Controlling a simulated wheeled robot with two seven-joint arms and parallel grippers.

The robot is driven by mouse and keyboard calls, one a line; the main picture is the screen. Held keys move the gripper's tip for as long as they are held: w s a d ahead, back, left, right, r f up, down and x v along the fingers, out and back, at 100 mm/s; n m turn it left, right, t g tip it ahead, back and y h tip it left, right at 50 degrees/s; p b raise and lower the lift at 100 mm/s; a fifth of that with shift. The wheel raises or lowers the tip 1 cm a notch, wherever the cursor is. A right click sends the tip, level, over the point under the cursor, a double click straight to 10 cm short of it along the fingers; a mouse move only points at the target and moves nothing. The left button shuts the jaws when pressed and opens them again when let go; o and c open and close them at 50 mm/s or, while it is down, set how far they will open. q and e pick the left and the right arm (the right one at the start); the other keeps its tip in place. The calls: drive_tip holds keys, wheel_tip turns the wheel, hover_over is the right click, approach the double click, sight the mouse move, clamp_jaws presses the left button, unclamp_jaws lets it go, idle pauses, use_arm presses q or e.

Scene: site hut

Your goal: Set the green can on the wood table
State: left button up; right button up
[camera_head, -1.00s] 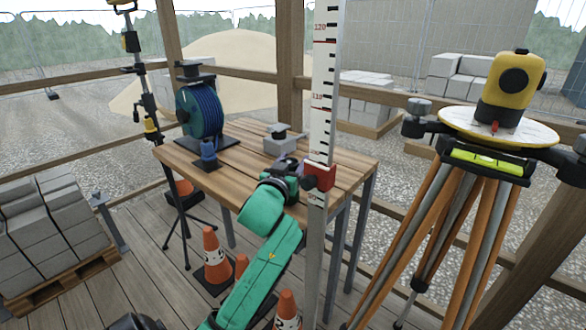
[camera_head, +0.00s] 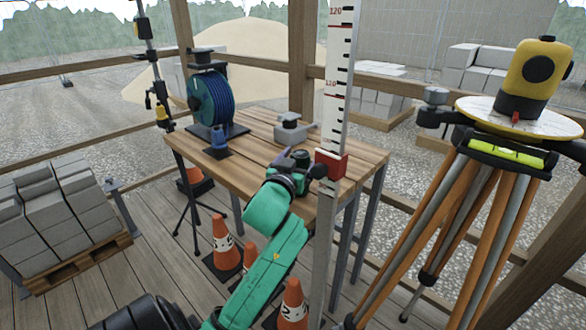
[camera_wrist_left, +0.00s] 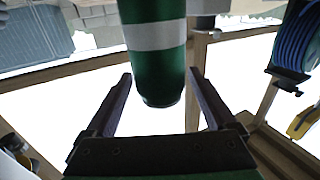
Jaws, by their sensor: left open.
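The wood table (camera_head: 345,170) stands in the middle of the head view. My left gripper (camera_head: 292,156) is over its near right part, small and partly hidden there. A dark green shape at the gripper, the green can (camera_head: 301,159), is hard to make out. In the left wrist view the green can (camera_wrist_left: 158,75), with a white band, is large, and one end lies between the spread fingers of my left gripper (camera_wrist_left: 161,76). Whether the can rests on the table is hidden. My right gripper is not in view.
A levelling staff with a red clamp (camera_head: 331,165) stands close right of my gripper. A blue hose reel (camera_head: 212,98), a small blue item (camera_head: 218,139) and a grey device (camera_head: 291,130) are on the table. Traffic cones (camera_head: 226,243) stand below; a tripod (camera_head: 480,200) is right.

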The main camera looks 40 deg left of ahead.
use_arm(q)
drive_tip(key=p+v, duration=0.1)
drive_tip(key=v, duration=0.4)
drive_tip(key=r+p+v, duration=0.1)
drive_tip(key=v, duration=0.1)
drive_tip(key=shift+s+p, duration=0.3)
drive_tip(key=shift+s, duration=0.1)
drive_tip(key=shift+s+d+f+p, duration=0.25)
drive_tip(key=shift+s+p, duration=0.2)
drive_tip(key=shift+s+d+f+p, duration=0.2)
drive_tip(key=shift+s+d+p, duration=0.05)
drive_tip(key=shift+s+p, duration=0.2)
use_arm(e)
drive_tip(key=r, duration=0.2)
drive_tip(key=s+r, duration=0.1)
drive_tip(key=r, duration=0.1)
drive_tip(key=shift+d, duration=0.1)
